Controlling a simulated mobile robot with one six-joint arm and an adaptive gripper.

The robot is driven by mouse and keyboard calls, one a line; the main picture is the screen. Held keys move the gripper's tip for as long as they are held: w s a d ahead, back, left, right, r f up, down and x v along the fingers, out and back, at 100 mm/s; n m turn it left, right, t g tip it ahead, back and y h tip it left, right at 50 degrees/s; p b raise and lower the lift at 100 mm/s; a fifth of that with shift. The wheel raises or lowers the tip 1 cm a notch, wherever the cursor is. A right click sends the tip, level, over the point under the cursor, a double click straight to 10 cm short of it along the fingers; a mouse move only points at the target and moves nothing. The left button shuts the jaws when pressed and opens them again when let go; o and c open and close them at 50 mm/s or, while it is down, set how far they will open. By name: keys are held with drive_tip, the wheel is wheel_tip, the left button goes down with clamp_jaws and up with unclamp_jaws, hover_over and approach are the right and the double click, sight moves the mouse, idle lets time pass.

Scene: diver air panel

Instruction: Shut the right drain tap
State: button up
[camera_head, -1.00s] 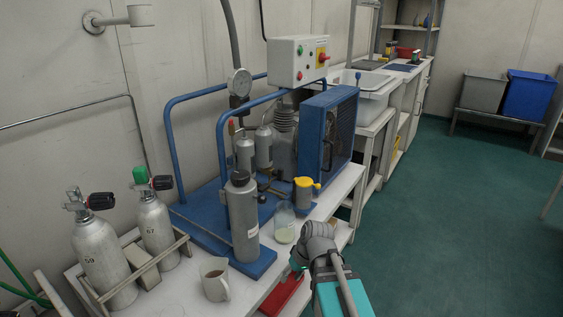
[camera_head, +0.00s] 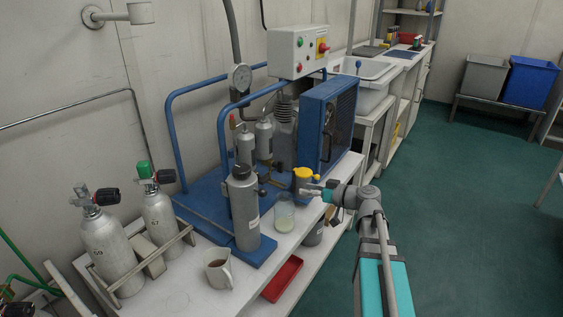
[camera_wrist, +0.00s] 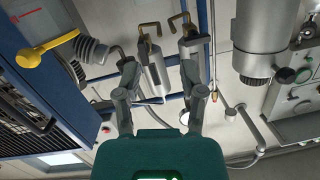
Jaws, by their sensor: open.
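Two small silver filter cylinders stand on the blue compressor frame, the left one (camera_head: 245,150) and the right one (camera_head: 264,139). Brass drain fittings (camera_head: 276,182) show low beneath them in the head view. The wrist view looks upside down; there the right drain tap (camera_wrist: 149,29) is a bent brass piece at the end of the cylinder nearer the yellow cap, and the left drain tap (camera_wrist: 179,20) is beside it. Tap handle positions are unclear. My gripper (camera_head: 305,188) is open and empty, right of the fittings and apart from them; its fingers (camera_wrist: 160,82) are spread.
A tall grey bottle (camera_head: 243,208) is in front of the filters. A mug (camera_head: 218,271) and a red tray (camera_head: 283,278) are nearer.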

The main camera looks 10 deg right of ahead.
sight(281, 164)
drive_tip(key=d+r+t, duration=0.1)
drive_tip(key=w+d+r+t, duration=0.1)
drive_tip(key=d+r, duration=0.1)
drive_tip(key=shift+d+r+y, duration=0.2)
drive_tip(key=shift+r+y, duration=0.05)
drive_tip(key=shift+y, duration=0.05)
drive_tip(key=shift+w+a, duration=0.1)
drive_tip(key=x, duration=1.3)
drive_tip(key=shift+w+a, duration=0.25)
drive_tip(key=shift+w, duration=0.05)
clamp_jaws()
